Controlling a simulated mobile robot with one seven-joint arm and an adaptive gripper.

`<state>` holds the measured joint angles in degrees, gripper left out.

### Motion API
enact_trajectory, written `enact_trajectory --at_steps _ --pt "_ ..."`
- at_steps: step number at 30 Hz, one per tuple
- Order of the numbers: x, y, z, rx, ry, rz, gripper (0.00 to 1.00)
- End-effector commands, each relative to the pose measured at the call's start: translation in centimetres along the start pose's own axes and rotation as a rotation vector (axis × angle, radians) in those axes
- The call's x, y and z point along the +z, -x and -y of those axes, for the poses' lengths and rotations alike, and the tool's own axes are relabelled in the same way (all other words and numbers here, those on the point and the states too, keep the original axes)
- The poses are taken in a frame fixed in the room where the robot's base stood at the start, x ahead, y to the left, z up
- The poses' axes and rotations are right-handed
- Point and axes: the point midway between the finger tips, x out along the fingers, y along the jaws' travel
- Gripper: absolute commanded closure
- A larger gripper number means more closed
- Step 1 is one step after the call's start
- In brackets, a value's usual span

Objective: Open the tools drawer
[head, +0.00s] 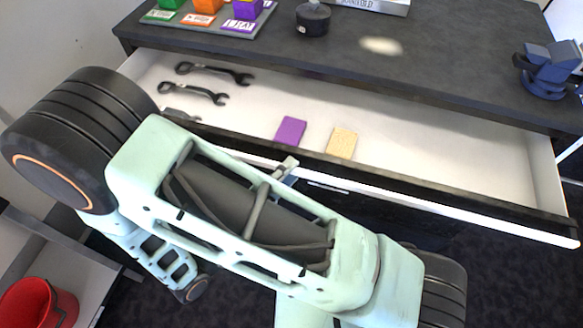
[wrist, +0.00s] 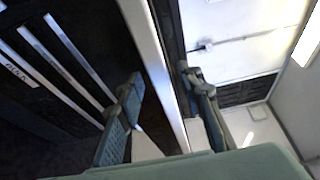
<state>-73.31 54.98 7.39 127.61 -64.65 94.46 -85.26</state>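The tools drawer (head: 480,165) stands pulled out from under the dark worktop in the head view, its white inside showing. Several dark wrenches lie at its left, and a purple block (head: 291,131) and a tan block (head: 341,143) lie near its front. My gripper (wrist: 163,84) is at the drawer's front panel, with its fingers apart, one on each side of the panel's top edge (wrist: 152,55). I cannot tell whether either finger touches the panel. In the head view my arm hides part of the drawer front, and only a fingertip shows.
The worktop (head: 440,60) carries a tray with coloured blocks (head: 205,15), a dark round pot (head: 313,19) and a blue vise (head: 547,70). A red bucket (head: 40,303) stands at lower left. More drawer fronts (wrist: 60,60) lie below the open one.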

Motion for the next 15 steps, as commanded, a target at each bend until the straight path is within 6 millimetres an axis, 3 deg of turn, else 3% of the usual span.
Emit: enact_trajectory --at_steps 9,15 --pt "0.0 6.8 -0.1 0.002 0.0 0.002 0.67" --pt "0.0 9.3 0.0 0.0 0.001 0.0 0.67"
